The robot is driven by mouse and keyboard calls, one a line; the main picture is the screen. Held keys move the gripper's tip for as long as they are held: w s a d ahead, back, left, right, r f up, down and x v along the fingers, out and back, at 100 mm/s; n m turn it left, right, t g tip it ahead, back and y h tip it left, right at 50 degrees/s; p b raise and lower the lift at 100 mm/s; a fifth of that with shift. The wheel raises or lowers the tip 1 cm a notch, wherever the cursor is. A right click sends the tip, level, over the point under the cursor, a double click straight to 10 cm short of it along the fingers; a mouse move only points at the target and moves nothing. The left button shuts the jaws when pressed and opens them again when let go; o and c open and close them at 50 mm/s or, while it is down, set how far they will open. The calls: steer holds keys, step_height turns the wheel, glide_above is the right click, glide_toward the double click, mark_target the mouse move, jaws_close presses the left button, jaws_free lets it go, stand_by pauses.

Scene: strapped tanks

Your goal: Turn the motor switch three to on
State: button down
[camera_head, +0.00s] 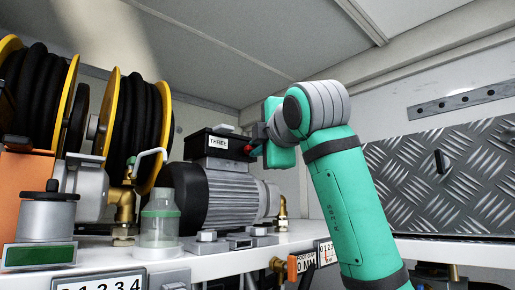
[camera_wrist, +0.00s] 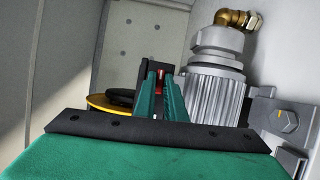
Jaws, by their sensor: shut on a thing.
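Motor three (camera_head: 232,197) is a grey ribbed motor on the shelf, with a black switch box on top labelled THREE (camera_head: 217,143). It also shows in the wrist view (camera_wrist: 212,92). The motor switch three (camera_head: 247,148) shows as a small red part at the right end of the box. My gripper (camera_head: 257,146) reaches it from the right. In the wrist view, its two green fingers (camera_wrist: 161,80) are close together around the red switch part (camera_wrist: 161,72). The fingers hide most of the switch, so I cannot tell its on or off position.
Hose reels (camera_head: 137,120) with yellow rims stand left of the motor. A clear jar (camera_head: 159,222) and brass fittings stand in front. A tread-plate box (camera_head: 450,178) is at the right behind my arm. The wall and ceiling are close above.

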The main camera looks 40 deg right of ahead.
steer(key=shift+m, duration=0.3)
stand_by(0.4)
steer(key=c, duration=1.8)
jaws_free()
steer(key=v, duration=1)
steer(key=shift+s+a+r, duration=0.1)
steer(key=shift+s+a, duration=0.05)
steer(key=shift+s, duration=0.2)
